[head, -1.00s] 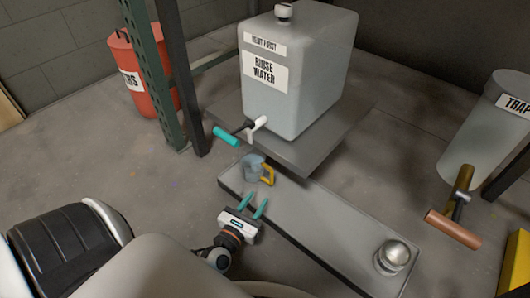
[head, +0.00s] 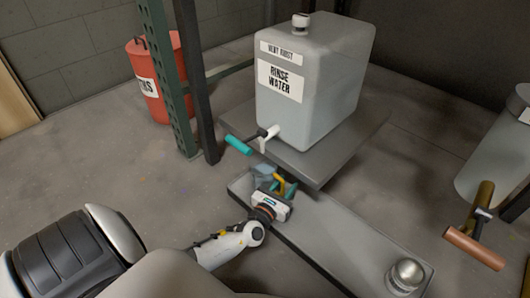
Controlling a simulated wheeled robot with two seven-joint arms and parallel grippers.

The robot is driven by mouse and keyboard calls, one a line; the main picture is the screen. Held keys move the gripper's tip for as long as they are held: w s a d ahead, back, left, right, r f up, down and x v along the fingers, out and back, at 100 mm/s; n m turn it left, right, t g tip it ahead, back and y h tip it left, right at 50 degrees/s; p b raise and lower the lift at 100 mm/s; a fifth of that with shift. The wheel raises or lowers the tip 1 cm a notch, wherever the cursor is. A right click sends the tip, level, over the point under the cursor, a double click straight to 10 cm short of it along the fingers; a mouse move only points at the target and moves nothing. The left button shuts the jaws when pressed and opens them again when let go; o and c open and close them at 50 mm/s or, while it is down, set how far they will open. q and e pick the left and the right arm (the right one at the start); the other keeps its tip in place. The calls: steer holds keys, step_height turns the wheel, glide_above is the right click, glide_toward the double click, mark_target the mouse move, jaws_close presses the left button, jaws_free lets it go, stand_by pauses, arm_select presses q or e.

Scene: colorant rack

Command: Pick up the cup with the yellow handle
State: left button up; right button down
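The cup (head: 262,172) is bluish-grey and translucent, with a yellow handle (head: 280,182). It stands at the far left end of the low grey shelf (head: 335,232), below the rinse water spout. My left gripper (head: 279,188) is right at the cup, its teal fingers beside or around the handle. Its white body hides the lower part of the cup and most of the fingers, so I cannot tell whether they are closed on the handle. My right gripper is not in view.
A dark green post (head: 168,75) stands left.

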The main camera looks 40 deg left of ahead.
arm_select(q)
jaws_close()
steer(key=shift+r, duration=0.15)
stand_by(0.4)
steer(key=shift+r+p, duration=0.65)
steer(key=shift+p, duration=0.05)
steer(key=shift+s, duration=0.15)
steer(key=s+d+p, duration=0.1)
steer(key=s+d, duration=0.1)
steer(key=s, duration=1.5)
steer(key=shift+s+p, duration=0.2)
steer(key=shift+p, duration=0.2)
